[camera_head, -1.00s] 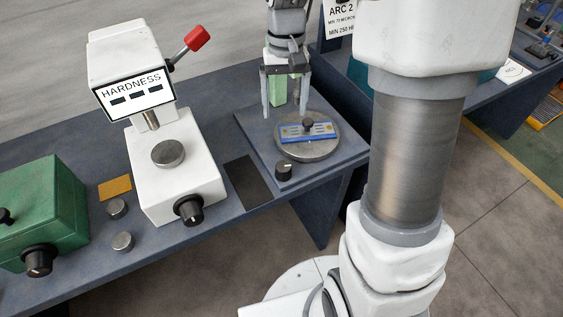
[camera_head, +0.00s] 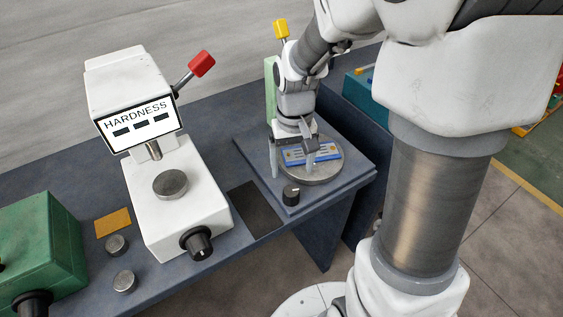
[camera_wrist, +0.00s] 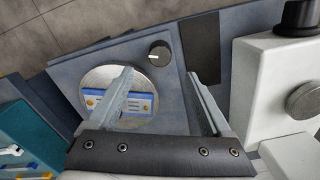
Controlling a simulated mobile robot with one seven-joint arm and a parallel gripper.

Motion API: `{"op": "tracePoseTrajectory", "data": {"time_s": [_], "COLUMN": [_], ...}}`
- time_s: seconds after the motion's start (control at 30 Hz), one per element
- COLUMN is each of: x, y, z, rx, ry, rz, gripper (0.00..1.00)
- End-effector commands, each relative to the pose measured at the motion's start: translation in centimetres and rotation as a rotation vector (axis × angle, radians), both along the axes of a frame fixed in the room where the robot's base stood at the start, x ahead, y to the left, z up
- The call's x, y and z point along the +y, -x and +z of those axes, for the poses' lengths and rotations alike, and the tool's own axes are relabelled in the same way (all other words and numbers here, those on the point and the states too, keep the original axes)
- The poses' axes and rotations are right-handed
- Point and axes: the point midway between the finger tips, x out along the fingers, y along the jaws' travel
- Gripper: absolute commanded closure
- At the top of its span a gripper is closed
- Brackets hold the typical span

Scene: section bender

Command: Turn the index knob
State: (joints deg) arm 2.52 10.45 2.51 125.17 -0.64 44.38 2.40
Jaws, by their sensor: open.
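A small black knob with a pale mark (camera_head: 290,194) stands at the front corner of the blue-grey station plate. It also shows in the wrist view (camera_wrist: 159,53); no label on it is readable. Behind it lies a round metal disc (camera_head: 325,178) carrying a blue and white plate (camera_head: 318,153). My gripper (camera_head: 292,167) points down, open and empty, above the station. In the wrist view my gripper (camera_wrist: 160,75) has its fingers wide apart, with the knob showing beyond the gap between them. One finger covers part of the disc and plate. The fingers appear apart from the knob.
A white hardness tester (camera_head: 175,205) with a red-tipped lever (camera_head: 201,63) and a black front knob (camera_head: 197,243) stands left. A dark mat (camera_head: 250,208) lies between it and the station. A green box (camera_head: 40,245) is further left. A green upright (camera_head: 271,90) stands behind my gripper.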

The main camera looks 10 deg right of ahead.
Motion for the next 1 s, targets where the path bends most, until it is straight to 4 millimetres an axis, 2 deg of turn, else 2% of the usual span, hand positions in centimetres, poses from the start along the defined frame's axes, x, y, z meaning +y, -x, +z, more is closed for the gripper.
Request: {"op": "tracePoseTrajectory", "data": {"time_s": [0.03,0.2,0.43,0.6,0.9,0.93,1.0], "x": [0.0,0.0,0.0,0.0,0.0,0.0,0.0], "y": [0.1,0.2,0.1,0.0,0.0,0.0,0.0], "z": [-1.4,-5.1,-8.8,-9.9,-10.1,-10.1,-10.1], "rx": [0.007,0.006,0.003,0.002,0.001,0.001,0.000], "ry": [0.000,0.000,0.000,0.000,0.000,0.000,0.000], "rz": [0.000,0.000,0.000,0.000,0.000,0.000,0.000], "gripper": [0.17,0.17,0.17,0.17,0.17,0.19,0.31]}}
